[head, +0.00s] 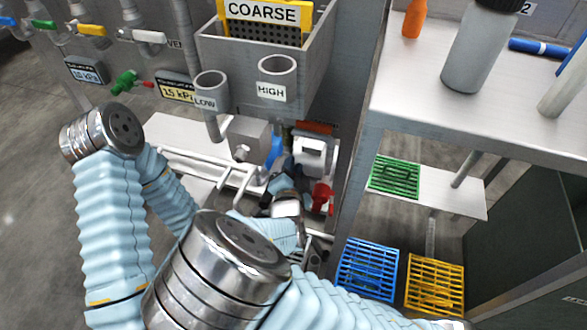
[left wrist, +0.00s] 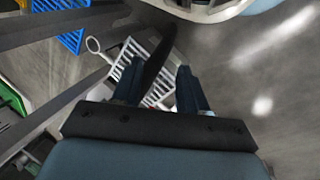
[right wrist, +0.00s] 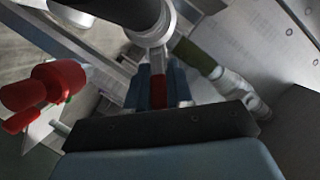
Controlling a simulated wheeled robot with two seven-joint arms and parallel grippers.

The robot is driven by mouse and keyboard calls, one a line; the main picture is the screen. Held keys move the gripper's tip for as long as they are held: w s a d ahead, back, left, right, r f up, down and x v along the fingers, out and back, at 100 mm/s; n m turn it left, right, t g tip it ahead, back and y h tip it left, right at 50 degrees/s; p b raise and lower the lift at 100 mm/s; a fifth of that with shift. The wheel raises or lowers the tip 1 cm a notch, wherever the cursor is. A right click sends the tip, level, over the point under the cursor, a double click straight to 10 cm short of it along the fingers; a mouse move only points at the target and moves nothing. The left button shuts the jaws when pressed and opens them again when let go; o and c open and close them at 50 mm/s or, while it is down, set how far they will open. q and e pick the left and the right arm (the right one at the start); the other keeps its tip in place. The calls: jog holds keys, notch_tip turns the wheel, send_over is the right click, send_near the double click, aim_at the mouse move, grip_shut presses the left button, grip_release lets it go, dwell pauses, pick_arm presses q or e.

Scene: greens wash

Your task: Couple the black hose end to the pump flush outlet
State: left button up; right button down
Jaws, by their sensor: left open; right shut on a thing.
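My right gripper (head: 284,180) is low by the pipework in the head view. In the right wrist view its fingers (right wrist: 158,88) are shut on a red piece (right wrist: 158,95). A silver collar (right wrist: 150,28) and a thick black cylinder (right wrist: 125,8), which looks like the black hose end, are just beyond it; I cannot tell whether they are joined to the red piece. My left gripper (left wrist: 160,88) is open, with a dark long thing (left wrist: 157,62) showing between or beyond its fingers. The left gripper is hidden in the head view. I cannot pick out the pump flush outlet surely.
A red valve-like fitting (right wrist: 45,85) stands beside the right gripper, also in the head view (head: 322,198). A grey tank (head: 330,45) with LOW (head: 207,92) and HIGH (head: 278,80) pipes is above. A steel table (head: 430,90) and blue (head: 368,268) and yellow crates (head: 436,285) are right.

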jog(key=h+b, duration=0.1)
jog(key=f+m+t+h+b, duration=0.1)
jog(key=shift+s+a+m+h+b, duration=0.15)
jog(key=shift+a+m+h+b, duration=0.15)
jog(key=shift+a+h, duration=0.1)
jog(key=shift+s+r+m+t+h+b, duration=0.15)
jog(key=shift+m+t+h+b, duration=0.25)
jog(key=shift+h, duration=0.5)
pick_arm(q)
jog(key=f, duration=0.1)
jog(key=a+f, duration=0.1)
jog(key=f, duration=0.2)
jog(key=shift+w+a, duration=0.2)
jog(key=shift+w, duration=0.1)
pick_arm(e)
jog(key=c, duration=1.1)
grip_release()
pick_arm(q)
jog(key=shift+s+f, duration=0.1)
